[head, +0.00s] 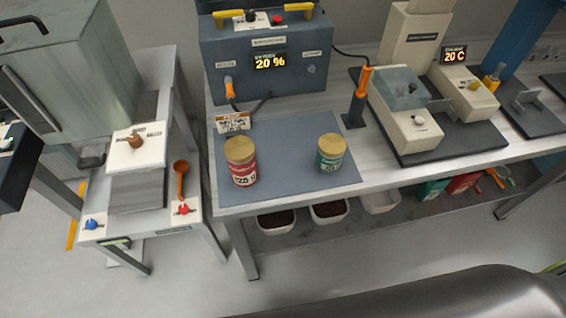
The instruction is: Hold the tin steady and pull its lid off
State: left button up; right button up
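A red tin (243,175) with a gold lid (239,150) stands upright on the left part of a blue-grey mat (285,135). A green tin (329,160) with a gold lid (332,144) stands upright on the right part of the same mat. Both lids sit on their tins. Which tin the task means cannot be told from the picture. Neither of my grippers is in view, and nothing touches either tin.
A blue-grey box (270,85) reading "20 %" stands behind the mat. An orange-handled tool (360,95) stands upright right of it. A cream machine (405,115) is further right. A side table (160,215) stands at left. Bins (330,210) sit on the lower shelf.

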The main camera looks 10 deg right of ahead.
aim_at(244, 175)
jog(key=k+j+z, duration=0.1)
jog(key=j+z, duration=0.25)
jog(key=k+j+z, duration=0.15)
jog(key=j+z, duration=0.25)
jog(key=k+j+z, duration=0.15)
jog(key=z, duration=0.2)
jog(key=k+j, duration=0.35)
